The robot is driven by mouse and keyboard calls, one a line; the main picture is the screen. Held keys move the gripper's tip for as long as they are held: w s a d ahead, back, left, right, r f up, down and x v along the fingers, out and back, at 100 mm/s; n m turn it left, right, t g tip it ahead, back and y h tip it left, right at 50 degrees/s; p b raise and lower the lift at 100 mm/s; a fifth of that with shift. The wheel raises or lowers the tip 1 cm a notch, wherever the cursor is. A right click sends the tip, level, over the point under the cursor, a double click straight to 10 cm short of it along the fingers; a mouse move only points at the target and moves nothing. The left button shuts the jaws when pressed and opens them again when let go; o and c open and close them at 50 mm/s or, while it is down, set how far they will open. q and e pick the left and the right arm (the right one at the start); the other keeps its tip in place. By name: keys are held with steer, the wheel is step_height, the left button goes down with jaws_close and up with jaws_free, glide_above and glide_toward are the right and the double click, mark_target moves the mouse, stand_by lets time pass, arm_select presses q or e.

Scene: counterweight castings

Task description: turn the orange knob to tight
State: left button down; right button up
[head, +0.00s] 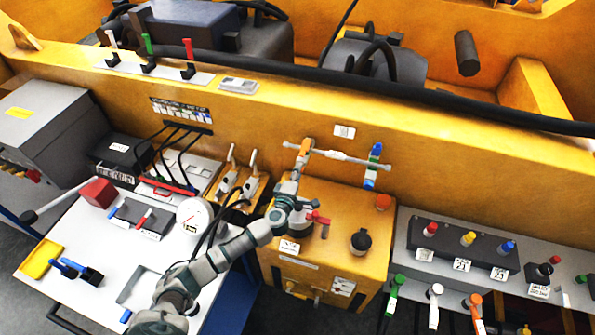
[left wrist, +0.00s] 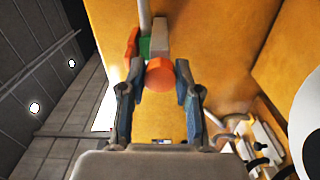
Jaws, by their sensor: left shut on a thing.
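The orange knob (left wrist: 160,73) shows as a round end between my left fingertips (left wrist: 160,80) in the left wrist view. The two fingers stand on either side of it and close on it. In the head view my left gripper (head: 299,160) reaches up to the left end of a grey pipe, where an orange part (head: 306,146) shows at its tips. The fingers partly hide this part. No tight marking can be read. My right gripper is in neither view.
A round gauge (head: 194,215) stands left of my forearm.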

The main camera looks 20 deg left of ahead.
arm_select(q)
steer(key=shift+s+d+f, duration=0.1)
steer(key=shift+d+f, duration=0.05)
steer(key=shift+f, duration=0.2)
steer(key=c, duration=0.8)
jaws_free()
steer(key=s, duration=1.1)
steer(key=shift+s+a, duration=0.3)
steer(key=shift+s, duration=0.05)
steer(key=shift+d+r, duration=0.1)
